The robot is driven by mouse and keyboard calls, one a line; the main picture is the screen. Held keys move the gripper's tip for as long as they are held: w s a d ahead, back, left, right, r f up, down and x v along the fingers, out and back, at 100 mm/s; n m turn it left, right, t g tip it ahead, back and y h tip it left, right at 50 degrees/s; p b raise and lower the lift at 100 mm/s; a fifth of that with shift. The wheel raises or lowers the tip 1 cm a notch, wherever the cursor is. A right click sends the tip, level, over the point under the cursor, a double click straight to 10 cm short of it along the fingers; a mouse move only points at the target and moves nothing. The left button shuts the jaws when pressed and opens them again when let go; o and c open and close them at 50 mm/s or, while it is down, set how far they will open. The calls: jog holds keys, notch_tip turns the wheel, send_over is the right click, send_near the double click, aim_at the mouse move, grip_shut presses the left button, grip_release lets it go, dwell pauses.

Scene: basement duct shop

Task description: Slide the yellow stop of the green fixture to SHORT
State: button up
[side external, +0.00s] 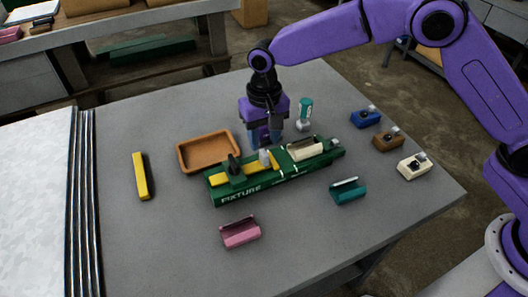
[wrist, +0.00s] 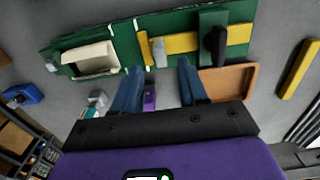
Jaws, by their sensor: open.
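The green fixture (side external: 290,177) lies across the middle of the table, marked FIXTURE on its front; its smaller marks are too small to read. A yellow bar (wrist: 238,34) lies along its left part, under a black clamp (wrist: 213,42). A short yellow piece with a grey post (wrist: 158,53) stands near mid-length; it looks like the yellow stop (wrist: 144,48). A cream block (wrist: 90,59) sits at the fixture's other end. My gripper (wrist: 160,70) is open and empty, pointing down behind the fixture, its fingertips close to the grey post. Contact cannot be told.
An orange-brown tray (side external: 180,158) lies behind the fixture's left end. A loose yellow bar (side external: 141,176) is at left. Pink (side external: 240,233) and teal (side external: 348,192) channel pieces lie in front. A teal-topped item (side external: 305,112) and blue, brown and cream blocks (side external: 413,167) stand at right.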

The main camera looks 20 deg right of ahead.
aim_at(264, 152)
notch_tip(264, 152, down, 6)
jog(key=shift+r, duration=0.1)
dwell(0.4)
grip_shut()
